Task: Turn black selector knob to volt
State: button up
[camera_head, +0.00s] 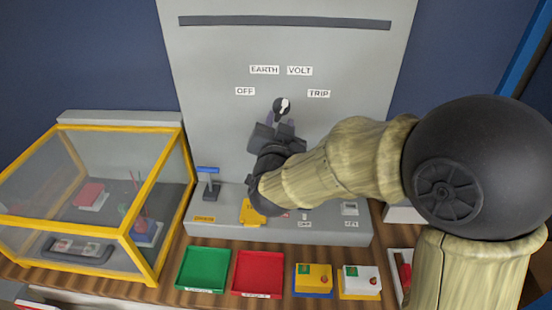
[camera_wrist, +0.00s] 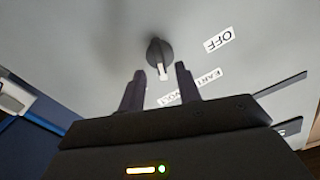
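The black selector knob (camera_head: 281,107) is on the upright grey panel, below the EARTH label (camera_head: 264,70) and the VOLT label (camera_head: 299,70). Its white pointer mark leans up and right, towards VOLT. In the wrist view, the knob (camera_wrist: 156,50) shows just beyond the fingertips, its white mark pointing towards the partly hidden VOLT label (camera_wrist: 169,98). My gripper (camera_wrist: 159,70) is open, with a finger on either side of the line to the knob. The fingers appear clear of the knob. In the head view my gripper (camera_head: 279,121) is just below the knob.
OFF (camera_head: 245,91) and TRIP (camera_head: 318,93) labels flank the knob. A yellow-framed clear case (camera_head: 130,240) stands at left. Green (camera_head: 203,269) and red (camera_head: 258,272) trays and small boxes lie in front. The panel around the knob is flat and clear.

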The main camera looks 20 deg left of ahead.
jog(key=b+v, duration=0.1)
jog(key=v, duration=1.2)
jog(key=shift+b, duration=0.4)
jog(key=shift+d, duration=0.1)
jog(key=w+d+f+n+g+p, duration=0.3)
jog(key=w+d+f+g+p, duration=0.3)
jog(key=d, duration=0.4)
jog(key=s+d+f+g+h+p, duration=0.1)
jog(key=s+d+g, duration=0.3)
jog(key=d, duration=0.5)
jog(key=s+d+f+m+g+h+p, duration=0.1)
jog(key=s+d+f+g+h+p, duration=0.1)
jog(key=d, duration=0.8)
notch_tip(320, 180, down, 3)
jog(key=s+g+h, duration=0.1)
jog(key=s+g, duration=0.2)
jog(key=shift+d+r+p, duration=0.15)
jog(key=shift+r+p, duration=0.1)
jog(key=shift+p, duration=0.05)
